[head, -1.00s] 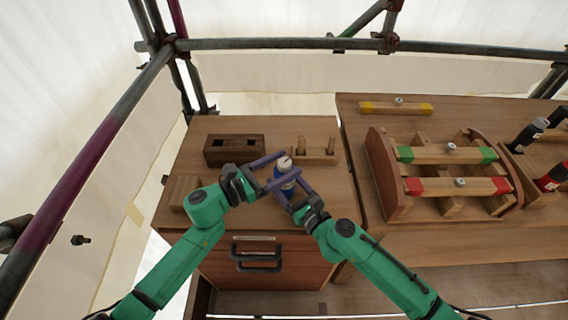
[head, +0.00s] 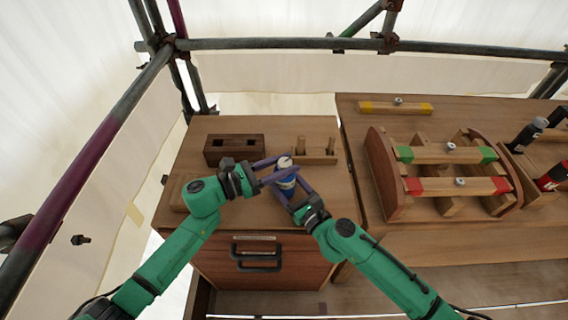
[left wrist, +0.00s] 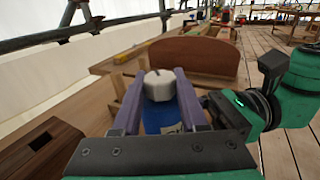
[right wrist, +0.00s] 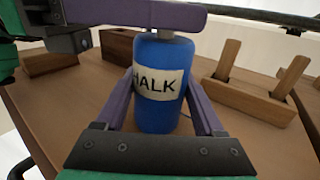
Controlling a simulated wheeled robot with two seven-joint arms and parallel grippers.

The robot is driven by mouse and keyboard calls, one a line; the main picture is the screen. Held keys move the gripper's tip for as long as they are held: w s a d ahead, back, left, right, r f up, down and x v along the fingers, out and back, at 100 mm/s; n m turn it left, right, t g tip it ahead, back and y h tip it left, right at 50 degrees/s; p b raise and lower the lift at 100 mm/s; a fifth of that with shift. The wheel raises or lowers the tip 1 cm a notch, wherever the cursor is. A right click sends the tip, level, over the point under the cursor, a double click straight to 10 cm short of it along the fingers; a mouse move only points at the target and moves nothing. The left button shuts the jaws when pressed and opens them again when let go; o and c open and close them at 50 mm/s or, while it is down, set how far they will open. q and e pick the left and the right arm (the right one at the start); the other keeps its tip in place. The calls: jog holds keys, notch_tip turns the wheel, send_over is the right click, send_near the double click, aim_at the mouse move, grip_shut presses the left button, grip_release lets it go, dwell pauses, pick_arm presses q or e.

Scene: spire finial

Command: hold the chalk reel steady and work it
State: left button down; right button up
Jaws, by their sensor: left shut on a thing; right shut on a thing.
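The chalk reel is a blue cylinder (right wrist: 160,105) with a white CHALK label and stands upright on the wooden cabinet top. Its pale cap (left wrist: 159,86) shows in the left wrist view. My left gripper (head: 284,163) is shut on the cap at the top of the reel. My right gripper (head: 287,191) is shut on the blue body below it, as the right wrist view also shows. Part of the reel is hidden behind the purple fingers in the head view.
A dark block with square holes (head: 234,148) and a wooden stand with two pegs (head: 322,157) are behind the reel. A wooden cradle with green- and red-ended bars (head: 385,187) stands on the right bench. Scaffold tubes (head: 300,43) run along the back.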

aim_at(284, 161)
pick_arm(q)
jog(key=m+g+h, duration=0.1)
jog(key=m+g, duration=0.1)
jog(key=g, duration=0.1)
jog(key=m+g+h, duration=0.1)
jog(key=m+g, duration=0.1)
jog(key=g, duration=0.1)
jog(key=shift+w, duration=0.15)
jog(key=shift+m+g, duration=0.9)
jog(key=shift+g, duration=0.6)
jog(key=shift+m+g, duration=0.9)
jog(key=shift+g, duration=0.6)
jog(key=shift+g+y, duration=0.3)
jog(key=shift+c, duration=2.2)
grip_release()
notch_tip(284, 161, up, 10)
